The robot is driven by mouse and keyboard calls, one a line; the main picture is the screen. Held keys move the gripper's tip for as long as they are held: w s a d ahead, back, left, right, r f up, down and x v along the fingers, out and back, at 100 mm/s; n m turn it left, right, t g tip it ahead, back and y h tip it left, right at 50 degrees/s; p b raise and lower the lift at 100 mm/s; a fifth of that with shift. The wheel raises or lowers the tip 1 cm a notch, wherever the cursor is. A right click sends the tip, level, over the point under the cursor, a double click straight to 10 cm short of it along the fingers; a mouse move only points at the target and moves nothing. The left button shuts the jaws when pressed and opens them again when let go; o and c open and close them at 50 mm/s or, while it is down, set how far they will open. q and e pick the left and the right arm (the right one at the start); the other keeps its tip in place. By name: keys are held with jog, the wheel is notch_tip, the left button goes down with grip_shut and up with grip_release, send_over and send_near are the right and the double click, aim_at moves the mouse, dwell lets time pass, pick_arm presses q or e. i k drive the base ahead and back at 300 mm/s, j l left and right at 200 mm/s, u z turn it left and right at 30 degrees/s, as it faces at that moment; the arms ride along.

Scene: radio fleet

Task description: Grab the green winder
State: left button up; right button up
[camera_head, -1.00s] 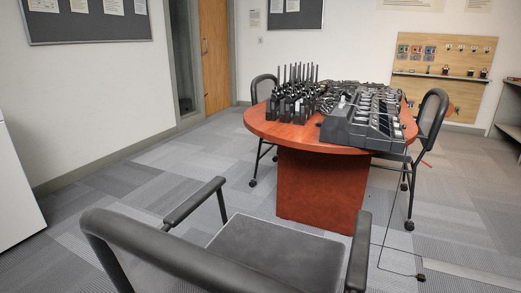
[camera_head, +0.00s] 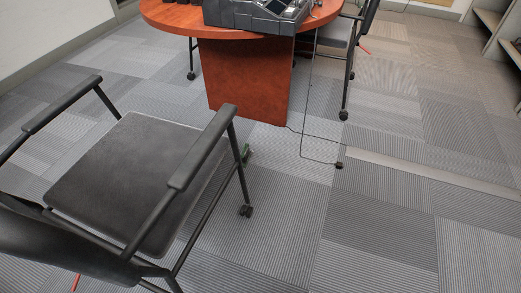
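Neither of my grippers is in view.
A black armchair (camera_head: 132,170) stands at the left front. A round red-brown table (camera_head: 250,82) with a dark charging rack (camera_head: 258,14) is behind it. A black cable (camera_head: 303,140) hangs to the floor. Open carpet (camera_head: 380,220) lies to the right.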

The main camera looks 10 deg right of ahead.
aim_at(246, 151)
jog(key=l, duration=0.4)
jog(key=u, duration=0.8)
jog(key=i+l+u, duration=0.2)
jog(key=l+u, duration=0.3)
jog(key=i+l+u, duration=0.1)
jog(key=l+u, duration=0.7)
jog(key=u, duration=0.15)
jog(key=l+u, duration=0.1)
jog(key=l, duration=0.6)
jog(key=k+l, duration=0.1)
jog(key=l, duration=0.6)
jog(key=l+u, duration=0.15)
jog(key=l, duration=0.55)
jog(key=k, duration=0.05)
